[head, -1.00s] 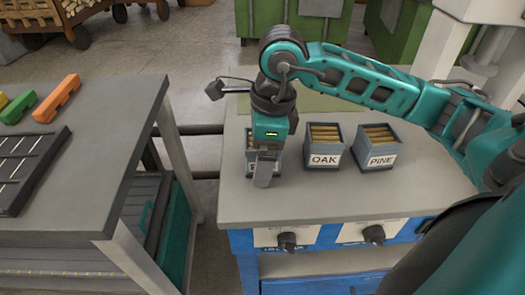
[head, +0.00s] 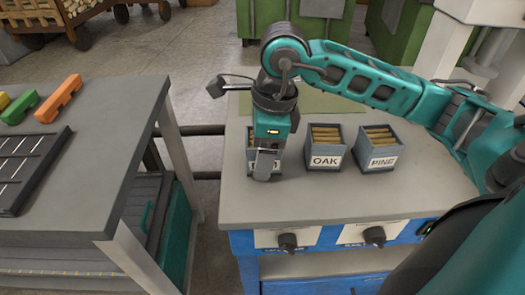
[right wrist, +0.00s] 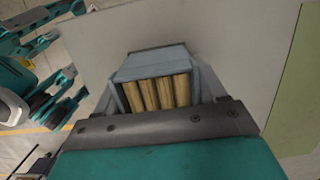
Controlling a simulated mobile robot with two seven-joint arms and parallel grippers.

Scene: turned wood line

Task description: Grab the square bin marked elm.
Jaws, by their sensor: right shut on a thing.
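A grey-blue square bin (head: 252,141) of wooden pieces stands at the left of the grey bench top, behind my right gripper. A finger covers most of its label, so I cannot read the whole word. My right gripper (head: 264,163) points down and is shut on this bin. In the right wrist view the bin (right wrist: 155,66) sits just beyond the gripper, with several round wooden rods in it. I cannot see it lifted clear of the bench. My left gripper is not in the head view.
Two similar bins, marked OAK (head: 325,147) and PINE (head: 379,149), stand to the right on the bench (head: 345,198). The bench front is clear. A second grey table (head: 85,150) with coloured blocks is at the left, across a gap.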

